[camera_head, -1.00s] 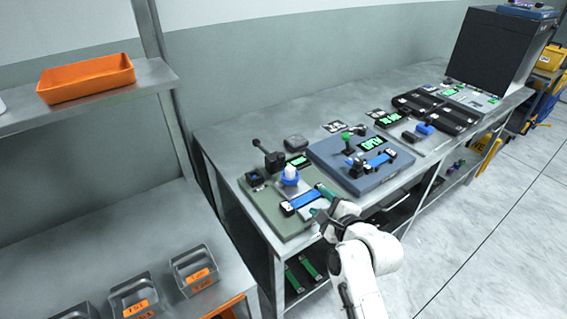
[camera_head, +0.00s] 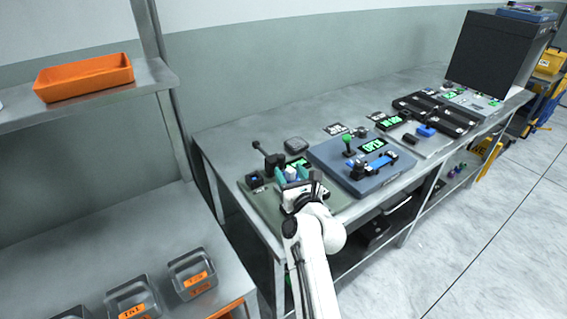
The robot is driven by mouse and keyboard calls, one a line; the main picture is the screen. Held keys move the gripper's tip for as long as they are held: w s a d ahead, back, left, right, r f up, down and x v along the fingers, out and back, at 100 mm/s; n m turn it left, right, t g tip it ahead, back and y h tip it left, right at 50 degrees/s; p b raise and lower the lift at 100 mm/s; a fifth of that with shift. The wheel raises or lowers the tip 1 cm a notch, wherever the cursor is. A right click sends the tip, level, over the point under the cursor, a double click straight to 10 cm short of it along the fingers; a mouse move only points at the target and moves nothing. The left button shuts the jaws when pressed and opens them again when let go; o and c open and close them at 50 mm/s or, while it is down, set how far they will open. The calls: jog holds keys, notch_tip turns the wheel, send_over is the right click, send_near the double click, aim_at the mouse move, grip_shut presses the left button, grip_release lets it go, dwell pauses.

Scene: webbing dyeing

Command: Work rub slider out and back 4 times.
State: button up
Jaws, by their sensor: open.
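The green-grey station plate (camera_head: 258,203) lies at the near left end of the workbench. A small light-blue and white piece (camera_head: 291,173) on it, probably the rub slider's knob, shows between the teal fingertips of my gripper (camera_head: 291,176). The fingers are open, one on each side of it; I cannot tell whether they touch it. My gripper and wrist hide the blue strip and most of the plate's front part.
A blue-grey station (camera_head: 340,172) with a green-knobbed lever (camera_head: 348,142) and a lit display (camera_head: 374,145) stands close on the right. Black trays (camera_head: 440,112) and a dark cabinet (camera_head: 500,50) are farther along. An orange tray (camera_head: 84,78) sits on the left shelf.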

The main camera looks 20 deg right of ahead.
aim_at(283, 159)
jog(key=shift+w+a+b, duration=0.1)
jog(key=shift+w+b, duration=0.55)
jog(key=shift+w, duration=2.4)
grip_shut()
